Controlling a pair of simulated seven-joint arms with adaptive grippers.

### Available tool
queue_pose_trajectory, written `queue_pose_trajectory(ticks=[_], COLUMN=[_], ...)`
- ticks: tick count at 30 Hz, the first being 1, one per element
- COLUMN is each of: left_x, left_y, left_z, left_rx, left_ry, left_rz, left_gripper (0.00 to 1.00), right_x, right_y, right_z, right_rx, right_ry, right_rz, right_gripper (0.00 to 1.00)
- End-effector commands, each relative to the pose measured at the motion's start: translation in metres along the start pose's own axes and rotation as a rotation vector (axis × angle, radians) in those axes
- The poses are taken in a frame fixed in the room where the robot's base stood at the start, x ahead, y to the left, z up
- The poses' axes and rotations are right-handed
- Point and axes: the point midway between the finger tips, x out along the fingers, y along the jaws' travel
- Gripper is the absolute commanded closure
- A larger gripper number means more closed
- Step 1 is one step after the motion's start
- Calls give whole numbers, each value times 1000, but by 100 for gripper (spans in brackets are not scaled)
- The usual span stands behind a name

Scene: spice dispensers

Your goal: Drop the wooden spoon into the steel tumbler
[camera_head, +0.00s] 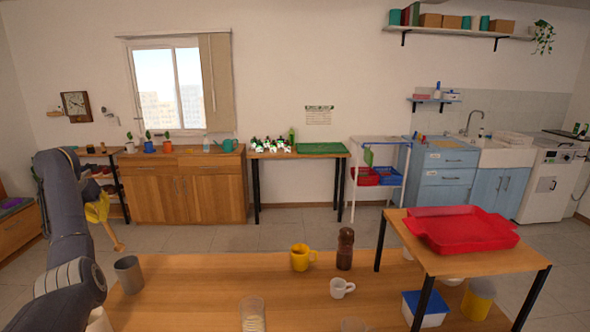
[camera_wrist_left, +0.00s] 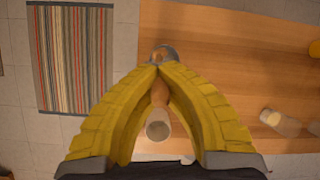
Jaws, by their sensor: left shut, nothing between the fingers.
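The steel tumbler (camera_head: 128,277) is a grey cup standing upright at the left end of the near wooden table. My left gripper (camera_head: 104,208), with yellow fingers, is above and a little left of it, and its fingers are shut. The wooden spoon (camera_head: 114,238) shows slanting down from the fingertips, its rounded lower end above the tumbler's rim; I cannot tell whether it touches the fingers. In the left wrist view the tumbler (camera_wrist_left: 170,52) shows just beyond the closed fingertips (camera_wrist_left: 157,68), and brown wood (camera_wrist_left: 159,92) shows between the fingers. My right gripper is not in view.
A yellow mug (camera_head: 302,258), a brown pepper mill (camera_head: 345,249), a white cup (camera_head: 341,288) and a clear glass (camera_head: 252,314) stand farther right on the table (camera_head: 205,275). A red tray (camera_head: 462,232) sits on a raised stand at right. Table space right of the tumbler is clear.

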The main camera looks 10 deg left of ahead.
Motion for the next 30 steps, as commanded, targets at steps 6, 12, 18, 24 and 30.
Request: queue_pose_trajectory(ticks=[6, 12, 18, 24, 30], left_x=[20, 32, 38, 39, 39], left_y=[2, 3, 3, 3, 3], left_z=[-10, -15, -18, -19, -18], left_rx=[0, 0, -2, -2, -2], left_ry=[1, 1, 1, 0, 0], left_rz=[1, 1, 1, 1, 1], left_gripper=[100, 100, 100, 100, 92], right_x=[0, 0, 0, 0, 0], right_y=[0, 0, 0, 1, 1], right_z=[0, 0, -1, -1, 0], right_rx=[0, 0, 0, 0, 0], right_ry=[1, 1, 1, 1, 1], right_rz=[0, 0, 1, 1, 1], right_gripper=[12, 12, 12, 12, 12])
